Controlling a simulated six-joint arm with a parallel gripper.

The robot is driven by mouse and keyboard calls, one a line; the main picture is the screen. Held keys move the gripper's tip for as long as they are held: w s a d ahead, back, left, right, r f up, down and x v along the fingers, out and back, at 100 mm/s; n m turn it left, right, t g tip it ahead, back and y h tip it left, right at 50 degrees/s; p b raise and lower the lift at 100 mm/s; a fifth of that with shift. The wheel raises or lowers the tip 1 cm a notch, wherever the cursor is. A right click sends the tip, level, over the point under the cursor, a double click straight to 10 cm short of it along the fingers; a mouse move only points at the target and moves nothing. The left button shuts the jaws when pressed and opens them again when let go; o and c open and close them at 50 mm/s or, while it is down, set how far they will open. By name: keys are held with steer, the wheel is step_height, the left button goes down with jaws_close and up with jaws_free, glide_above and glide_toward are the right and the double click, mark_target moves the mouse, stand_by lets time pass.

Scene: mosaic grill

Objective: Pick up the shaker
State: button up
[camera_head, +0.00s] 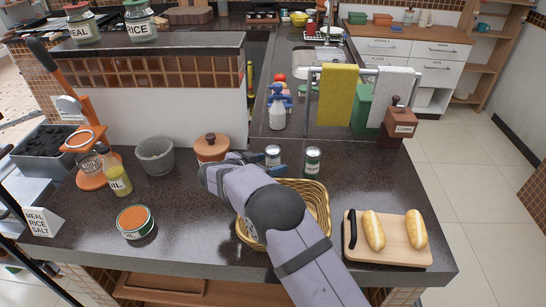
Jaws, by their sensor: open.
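Two small shaker-like cylinders with silvery tops stand on the dark counter (190,225), behind the wicker basket. The left shaker (272,153) is close to my gripper (265,166), which partly hides its lower body. The right one (313,160) is dark green with a pale label and stands upright, clear of my gripper. The labels are too small to read. My gripper is open at the end of my grey arm. My arm hides part of the fingers, and I cannot tell whether they touch the left shaker.
My arm crosses over the wicker basket (318,200). A clay pot with lid (211,148) and a grey bucket (155,156) stand left. A cutting board (395,254) with two bread rolls lies right. The front-left counter has free room.

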steer(key=shift+w+d+f, duration=0.1)
steer(key=shift+w+f, duration=0.05)
steer(key=shift+w, duration=0.05)
steer(key=shift+c, duration=0.6)
steer(key=c, duration=1.1)
